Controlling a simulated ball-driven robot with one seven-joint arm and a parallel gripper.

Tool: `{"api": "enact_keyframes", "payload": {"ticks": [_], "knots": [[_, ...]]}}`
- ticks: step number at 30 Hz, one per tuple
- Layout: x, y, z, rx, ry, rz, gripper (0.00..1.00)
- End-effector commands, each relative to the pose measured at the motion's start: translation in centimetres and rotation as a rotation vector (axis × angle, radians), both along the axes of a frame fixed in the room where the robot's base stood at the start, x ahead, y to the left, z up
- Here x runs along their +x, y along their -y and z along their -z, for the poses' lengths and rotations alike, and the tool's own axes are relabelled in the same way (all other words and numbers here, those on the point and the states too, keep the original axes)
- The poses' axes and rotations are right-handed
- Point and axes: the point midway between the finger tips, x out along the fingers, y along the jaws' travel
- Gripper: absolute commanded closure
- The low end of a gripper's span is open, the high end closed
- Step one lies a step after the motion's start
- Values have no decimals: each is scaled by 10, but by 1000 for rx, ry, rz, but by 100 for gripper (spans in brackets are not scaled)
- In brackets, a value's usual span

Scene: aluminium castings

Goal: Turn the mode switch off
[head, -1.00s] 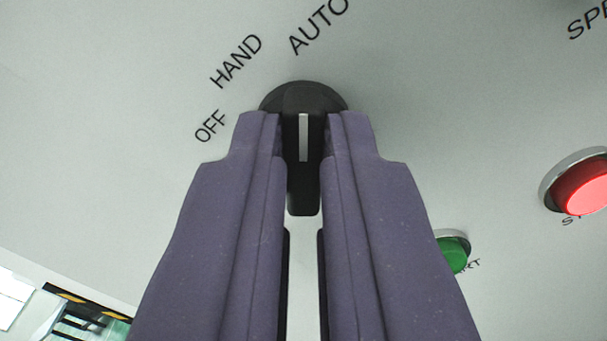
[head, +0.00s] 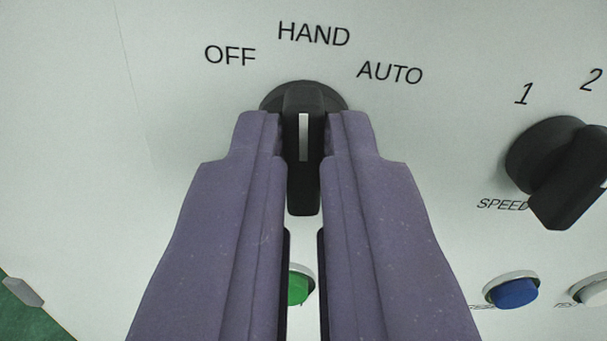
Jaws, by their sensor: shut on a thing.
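The mode switch (head: 303,197) is a black rotary knob with a white pointer line, in the upper middle of the head view. Above it on the panel are the labels OFF (head: 230,55), HAND (head: 313,34) and AUTO (head: 390,72), from left to right. The pointer line points up at HAND, with OFF to its left. My gripper (head: 303,135) has its two purple fingers shut on the knob's handle, one on each side. The fingers hide parts of the knob's base.
A black speed knob (head: 556,165) with marks 1 and 2 stands at the right. Below are a green button (head: 299,286), partly hidden behind my fingers, a blue button (head: 516,292) and a white button (head: 592,290). The panel left of the switch is bare.

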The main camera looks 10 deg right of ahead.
Motion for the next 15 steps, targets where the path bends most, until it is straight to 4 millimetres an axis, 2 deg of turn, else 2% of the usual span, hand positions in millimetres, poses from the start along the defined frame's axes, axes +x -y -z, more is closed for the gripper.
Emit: {"api": "enact_keyframes", "payload": {"ticks": [15], "knots": [[0, -3, 0, -461, -19, -2, 100]]}}
